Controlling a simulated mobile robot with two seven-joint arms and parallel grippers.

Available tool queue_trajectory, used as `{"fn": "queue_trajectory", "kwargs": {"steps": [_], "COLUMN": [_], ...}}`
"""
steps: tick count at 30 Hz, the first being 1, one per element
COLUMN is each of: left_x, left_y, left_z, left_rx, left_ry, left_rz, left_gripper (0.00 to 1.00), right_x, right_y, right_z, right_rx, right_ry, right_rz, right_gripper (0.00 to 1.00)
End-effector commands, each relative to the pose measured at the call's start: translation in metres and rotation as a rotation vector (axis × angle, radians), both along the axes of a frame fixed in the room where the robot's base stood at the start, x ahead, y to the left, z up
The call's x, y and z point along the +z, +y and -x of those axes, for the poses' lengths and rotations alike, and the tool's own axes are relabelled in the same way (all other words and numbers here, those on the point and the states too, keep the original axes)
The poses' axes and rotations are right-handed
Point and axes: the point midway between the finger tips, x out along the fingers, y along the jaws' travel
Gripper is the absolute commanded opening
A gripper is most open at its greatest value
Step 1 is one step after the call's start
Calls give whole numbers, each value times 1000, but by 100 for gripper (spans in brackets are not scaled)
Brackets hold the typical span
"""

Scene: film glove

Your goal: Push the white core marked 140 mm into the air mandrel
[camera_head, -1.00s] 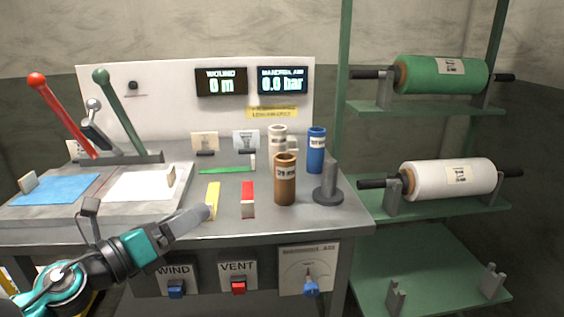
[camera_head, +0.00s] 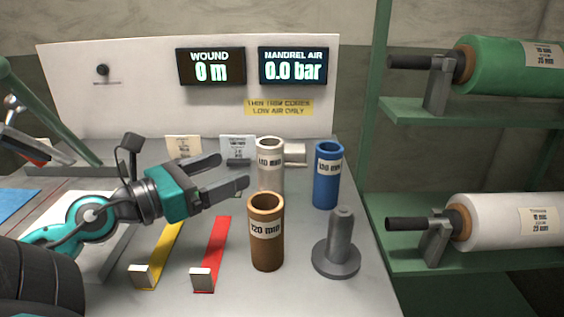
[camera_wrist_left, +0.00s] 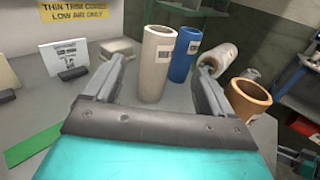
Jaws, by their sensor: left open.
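The white core (camera_head: 270,174) stands upright on the bench, its label facing the head camera. In the left wrist view, the white core (camera_wrist_left: 157,65) lies ahead between the fingertips. My left gripper (camera_head: 233,172) is open and empty, its fingers pointing right toward the core, with no clear contact. The gripper also shows in the left wrist view (camera_wrist_left: 160,72). A grey post on a round base (camera_head: 341,245) stands front right, and a pale block (camera_head: 295,153) sits behind the core; I cannot tell whether either is the air mandrel.
A blue core (camera_head: 327,178) stands right of the white one, and a brown core (camera_head: 266,245) stands in front. Yellow (camera_head: 167,245) and red (camera_head: 216,247) strips lie front left. The mandrel air display (camera_head: 293,66) reads 0.0 bar. A green rack (camera_head: 420,110) holds rolls at the right.

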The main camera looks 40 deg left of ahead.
Motion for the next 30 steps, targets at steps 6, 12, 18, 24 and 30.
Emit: {"fn": "queue_trajectory", "kwargs": {"steps": [6,12,18,24,30], "left_x": [6,8,7,3,2], "left_y": [-3,-7,-10,-13,-13], "left_z": [-16,-39,-60,-73,-79], "left_rx": [-3,-3,-3,-1,-1], "left_ry": [1,-1,-3,-2,-1], "left_rz": [2,4,2,1,1], "left_gripper": [84,84,84,84,84], "right_x": [15,24,29,33,36], "right_y": [-3,-16,-26,-33,-33], "right_z": [2,8,15,16,16], "right_rx": [-5,-21,-30,-40,-42], "right_ry": [-4,5,9,9,5], "right_rz": [7,32,57,68,66], "right_gripper": [43,43,43,43,43]}}
